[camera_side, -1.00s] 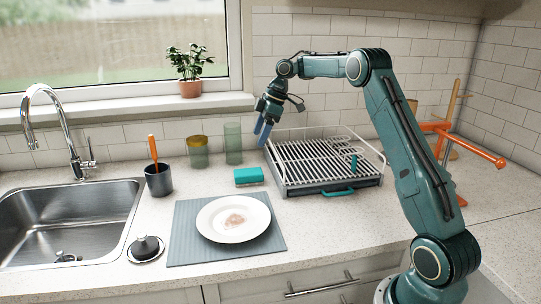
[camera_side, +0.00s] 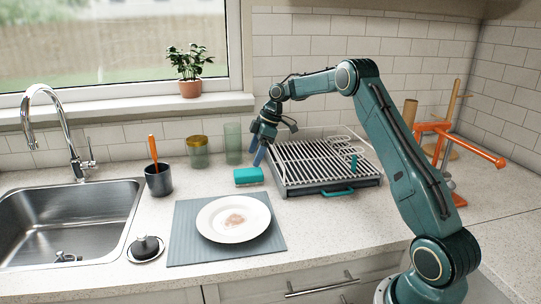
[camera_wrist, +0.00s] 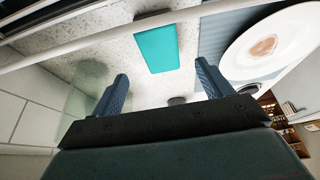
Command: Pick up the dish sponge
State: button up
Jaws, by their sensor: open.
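The dish sponge (camera_side: 248,176) is a teal block with a lighter underside. It lies on the counter left of the dish rack and behind the grey mat. In the wrist view the sponge (camera_wrist: 157,48) shows beyond the fingertips, roughly between them. My gripper (camera_side: 258,157) points downward above and just behind the sponge, near the rack's left edge. Its two blue fingers are apart and empty; the gripper also shows in the wrist view (camera_wrist: 160,80). The fingers are not touching the sponge.
The wire dish rack (camera_side: 335,190) stands close on the right. A green glass (camera_side: 233,143) and a yellow-topped jar (camera_side: 198,152) stand behind. A white plate (camera_side: 212,225) with a stain lies on the grey mat (camera_side: 185,250). A black cup (camera_side: 158,181) holds an orange-handled tool.

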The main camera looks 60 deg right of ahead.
aim_at(249, 172)
jog(key=shift+x, duration=1.25)
jog(key=shift+x, duration=2.55)
jog(key=shift+s+f, duration=0.15)
jog(key=shift+f, duration=0.15)
jog(key=c, duration=1)
jog(key=shift+c, duration=0.2)
notch_tip(249, 172, up, 11)
jog(key=shift+f, duration=0.2)
